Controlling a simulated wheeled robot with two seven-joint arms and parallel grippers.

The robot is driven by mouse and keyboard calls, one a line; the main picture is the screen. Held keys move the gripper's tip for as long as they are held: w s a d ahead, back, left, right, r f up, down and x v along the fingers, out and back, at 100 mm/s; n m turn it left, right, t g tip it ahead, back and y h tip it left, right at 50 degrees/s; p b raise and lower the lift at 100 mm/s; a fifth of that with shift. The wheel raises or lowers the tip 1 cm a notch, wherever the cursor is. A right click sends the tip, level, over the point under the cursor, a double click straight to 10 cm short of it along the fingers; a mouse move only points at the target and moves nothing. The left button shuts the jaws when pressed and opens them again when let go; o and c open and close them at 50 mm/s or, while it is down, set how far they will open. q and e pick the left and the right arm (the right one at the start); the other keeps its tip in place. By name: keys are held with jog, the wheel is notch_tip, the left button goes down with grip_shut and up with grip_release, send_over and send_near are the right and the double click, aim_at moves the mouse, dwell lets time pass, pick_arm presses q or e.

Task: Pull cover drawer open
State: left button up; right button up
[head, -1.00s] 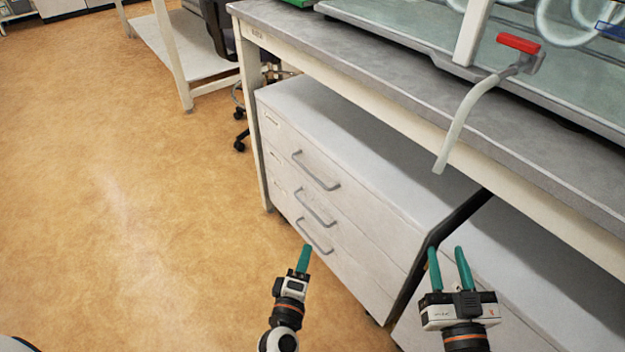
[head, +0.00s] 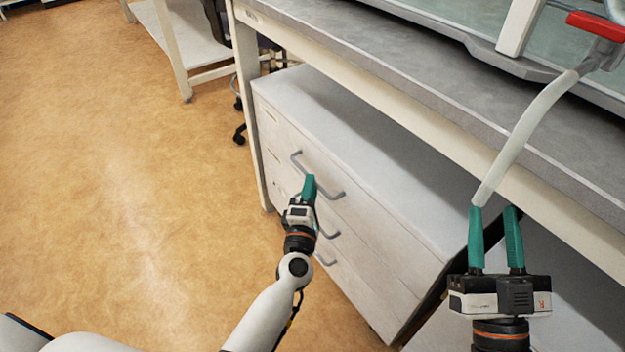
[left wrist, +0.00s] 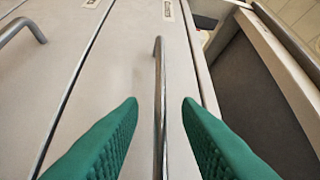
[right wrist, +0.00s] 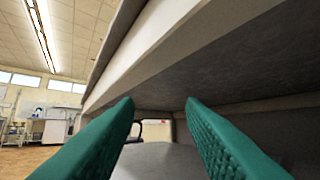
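A pale drawer cabinet (head: 350,225) stands under the bench, with three grey bar handles on its front. Its drawers look closed; which one is the cover drawer I cannot read from the small labels. The top handle (head: 318,178) is beside my left gripper (head: 309,185). In the left wrist view this handle (left wrist: 160,90) runs between the two green fingers, which are open with a gap on each side; I cannot tell how deep it sits between them. My right gripper (head: 496,212) is open and empty, near the bench edge, away from the drawers.
The grey bench top (head: 420,90) overhangs the cabinet. A second pale cabinet stands to the right. The floor (head: 120,180) at the left is clear.

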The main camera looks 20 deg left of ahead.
pick_arm(q)
jog(key=shift+w+a+r, duration=0.1)
jog(key=shift+w, duration=0.65)
jog(key=shift+w+a+r, duration=0.1)
jog(key=shift+w, duration=0.65)
jog(key=shift+c, duration=0.2)
grip_shut()
